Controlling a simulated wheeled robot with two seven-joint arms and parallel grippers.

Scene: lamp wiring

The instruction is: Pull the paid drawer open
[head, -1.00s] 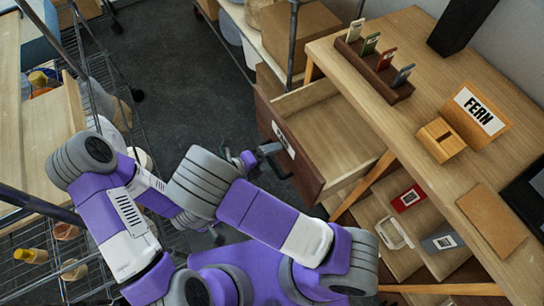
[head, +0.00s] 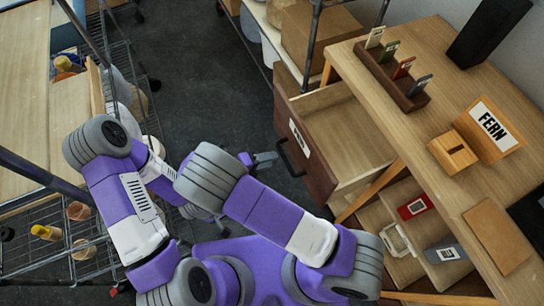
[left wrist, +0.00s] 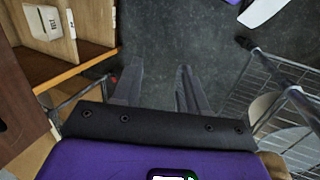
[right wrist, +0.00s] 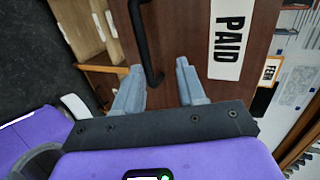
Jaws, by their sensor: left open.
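The paid drawer (head: 345,140) stands pulled out of the wooden desk, its empty inside showing. Its brown front has a white PAID label (right wrist: 229,35) and a black bar handle (head: 290,158). My right gripper (head: 268,157) is just left of the handle in the head view, with a small gap. In the right wrist view its fingers (right wrist: 158,78) are spread, and the handle (right wrist: 143,40) shows beyond and between them, not clamped. My left gripper (left wrist: 153,85) is open and empty over dark floor in its wrist view.
The desk top holds a card rack (head: 390,75), a FERN sign (head: 492,128) and a wooden box (head: 452,152). Shelves (head: 375,225) sit below the drawer. A wire rack (head: 60,250) stands at left. Dark floor (head: 205,80) lies clear between.

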